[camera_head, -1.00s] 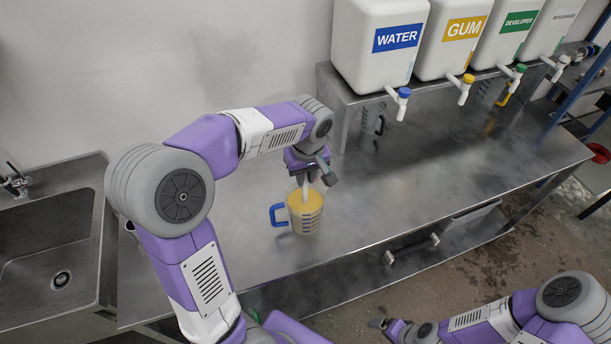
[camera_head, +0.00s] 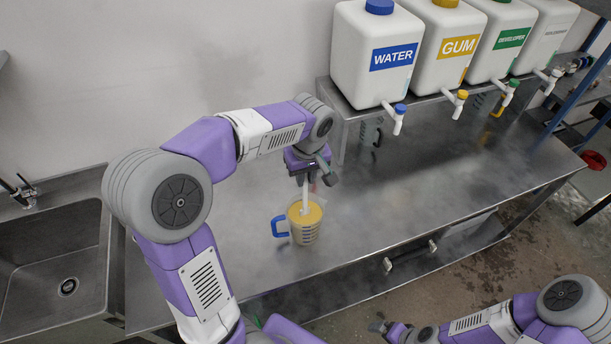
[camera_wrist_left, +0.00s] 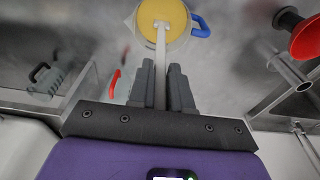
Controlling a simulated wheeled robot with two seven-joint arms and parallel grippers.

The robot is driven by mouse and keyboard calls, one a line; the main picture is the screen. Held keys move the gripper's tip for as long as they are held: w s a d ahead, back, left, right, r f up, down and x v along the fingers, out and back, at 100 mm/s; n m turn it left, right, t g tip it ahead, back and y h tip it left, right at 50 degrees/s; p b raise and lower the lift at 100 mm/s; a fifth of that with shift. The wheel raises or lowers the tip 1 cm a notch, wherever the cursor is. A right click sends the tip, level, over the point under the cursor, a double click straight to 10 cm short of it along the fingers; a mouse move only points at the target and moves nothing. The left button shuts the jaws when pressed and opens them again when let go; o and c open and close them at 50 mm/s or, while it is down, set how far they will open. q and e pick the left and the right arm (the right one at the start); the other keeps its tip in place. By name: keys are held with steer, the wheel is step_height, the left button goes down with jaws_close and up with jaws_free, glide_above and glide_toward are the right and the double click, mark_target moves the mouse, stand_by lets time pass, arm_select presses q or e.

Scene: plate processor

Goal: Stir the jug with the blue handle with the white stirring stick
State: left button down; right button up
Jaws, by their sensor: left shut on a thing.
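The jug with the blue handle (camera_head: 305,226) stands upright on the steel counter and holds yellow liquid. Its blue handle points left in the head view; in the wrist view the jug (camera_wrist_left: 180,45) is at the top, with the handle to the right. My left gripper (camera_head: 308,177) is above the jug, shut on the white stirring stick (camera_head: 305,199). In the wrist view the stick (camera_wrist_left: 161,65) runs between the fingers. My right gripper (camera_head: 378,327) is low at the bottom, away from the jug; its jaws are too small to judge.
The steel counter (camera_head: 400,205) is clear around the jug. White containers labelled WATER (camera_head: 375,75), GUM (camera_head: 440,65) and DEVELOPER (camera_head: 500,60) stand on a raised shelf at the back right, taps facing forward. A sink (camera_head: 60,260) is at the left.

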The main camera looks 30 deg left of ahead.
arm_select(q)
steer(key=shift+r+p, duration=3.45)
steer(key=shift+r, duration=1.05)
step_height(320, 180, up, 5)
steer(key=p, duration=0.4)
